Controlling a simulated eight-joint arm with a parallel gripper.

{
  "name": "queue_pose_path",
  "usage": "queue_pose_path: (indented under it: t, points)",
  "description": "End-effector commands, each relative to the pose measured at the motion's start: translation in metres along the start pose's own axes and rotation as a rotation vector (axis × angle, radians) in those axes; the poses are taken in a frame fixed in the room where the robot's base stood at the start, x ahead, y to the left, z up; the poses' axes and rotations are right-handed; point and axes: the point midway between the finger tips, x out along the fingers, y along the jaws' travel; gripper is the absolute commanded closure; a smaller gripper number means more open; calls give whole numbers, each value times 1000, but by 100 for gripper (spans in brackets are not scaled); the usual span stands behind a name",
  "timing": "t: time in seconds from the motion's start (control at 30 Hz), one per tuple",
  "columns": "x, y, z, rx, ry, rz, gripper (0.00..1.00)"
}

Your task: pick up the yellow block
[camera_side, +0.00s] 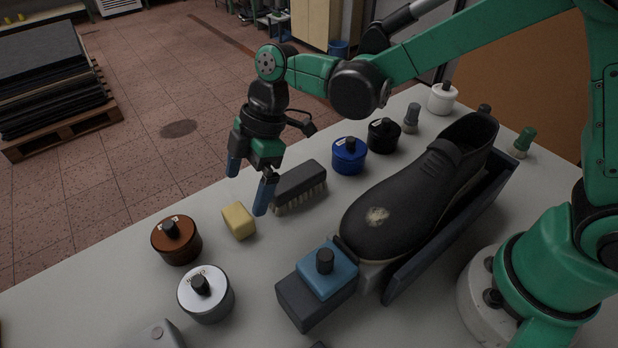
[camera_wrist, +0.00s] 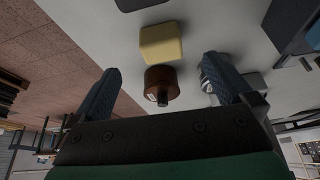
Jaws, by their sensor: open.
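The yellow block (camera_side: 239,221) lies on the grey table between the brown jar and the brush. My gripper (camera_side: 249,183) is open and empty, with its blue fingers pointing down above the table, just behind and above the block in the side view. In the wrist view the yellow block (camera_wrist: 161,43) shows near the top middle, beyond the fingertips of my gripper (camera_wrist: 161,82) and between their lines. The block is apart from both fingers and nothing hides it.
A dark brush (camera_side: 299,186) lies close to the right finger. A brown jar (camera_side: 177,241) and a white-lidded jar (camera_side: 206,294) stand left and in front of the block. A black shoe (camera_side: 420,190) and a blue clamp block (camera_side: 327,270) are to the right. The table's far edge runs behind the block.

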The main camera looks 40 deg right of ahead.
Motion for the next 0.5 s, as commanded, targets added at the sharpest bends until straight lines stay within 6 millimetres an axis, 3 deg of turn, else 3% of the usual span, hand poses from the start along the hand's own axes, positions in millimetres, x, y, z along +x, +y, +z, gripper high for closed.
queue_pose_path:
  t: [0.5]
  points:
    - [57,-1,-4,-50,5,-23,0]
